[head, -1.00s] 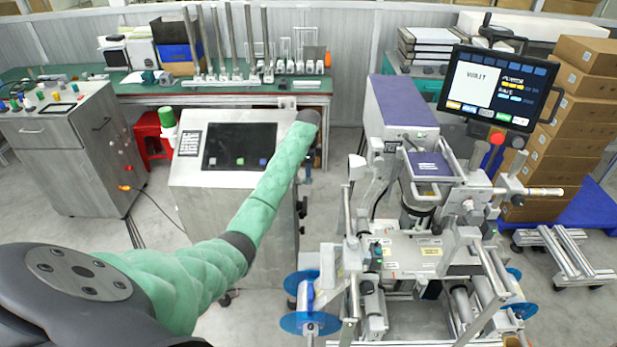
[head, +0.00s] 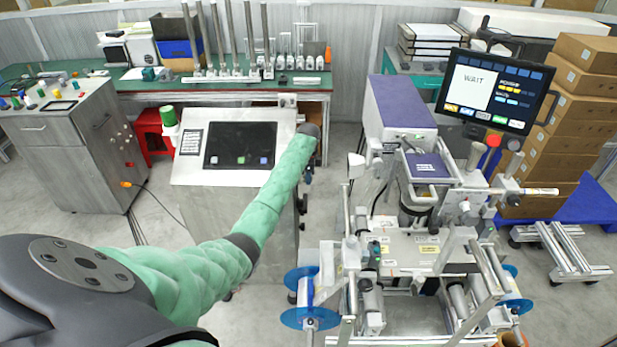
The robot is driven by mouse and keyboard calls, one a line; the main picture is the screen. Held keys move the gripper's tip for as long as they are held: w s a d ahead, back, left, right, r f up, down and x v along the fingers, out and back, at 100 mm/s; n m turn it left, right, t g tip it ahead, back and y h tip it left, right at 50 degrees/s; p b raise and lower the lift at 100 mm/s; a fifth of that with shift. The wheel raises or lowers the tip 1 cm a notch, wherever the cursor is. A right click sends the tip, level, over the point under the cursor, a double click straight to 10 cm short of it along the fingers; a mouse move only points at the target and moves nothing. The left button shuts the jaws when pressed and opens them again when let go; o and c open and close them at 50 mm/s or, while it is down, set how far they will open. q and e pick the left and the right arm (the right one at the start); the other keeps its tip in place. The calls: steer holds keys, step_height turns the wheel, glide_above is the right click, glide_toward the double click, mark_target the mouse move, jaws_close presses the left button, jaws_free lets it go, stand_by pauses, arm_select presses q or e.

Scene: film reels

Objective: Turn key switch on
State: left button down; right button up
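My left arm reaches in from the left across the front of the grey control console (head: 182,170), which has a dark touchscreen (head: 240,146). Its wrist is at the console's right edge. My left gripper (head: 304,190) shows only as small dark parts below the wrist, beside the console's right side. Its fingers are too small and covered to tell open from shut. I cannot make out a key switch; that side of the console is largely hidden by my arm. My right gripper is not in view.
A labelling machine (head: 415,245) with blue reel discs (head: 310,318) and a monitor (head: 495,88) reading WAIT stands to the right. A grey cabinet (head: 70,165) stands left. Behind are a green bench (head: 200,87) and stacked cartons (head: 585,100). A narrow floor gap separates console and machine.

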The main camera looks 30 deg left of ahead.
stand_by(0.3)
arm_select(q)
steer(key=shift+s+t+y, duration=0.2)
steer(key=shift+t+y, duration=0.4)
steer(key=shift+t, duration=0.3)
steer(key=shift+s+d+f+t+y+b, duration=0.15)
steer(key=shift+t+y+b, duration=0.7)
steer(key=shift+t+b, duration=0.55)
steer(key=shift+s+d+f+t+y+b, duration=0.1)
steer(key=shift+t+y+b, duration=0.8)
steer(key=shift+t+b, duration=0.4)
steer(key=shift+s+d+f+t+y+b, duration=0.15)
steer(key=shift+t+y+b, duration=0.85)
steer(key=shift+t, duration=0.6)
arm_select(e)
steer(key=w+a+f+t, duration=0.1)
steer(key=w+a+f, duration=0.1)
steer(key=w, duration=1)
arm_select(q)
steer(key=shift+h, duration=0.25)
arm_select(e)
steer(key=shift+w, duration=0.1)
arm_select(q)
steer(key=c, duration=1.5)
jaws_free()
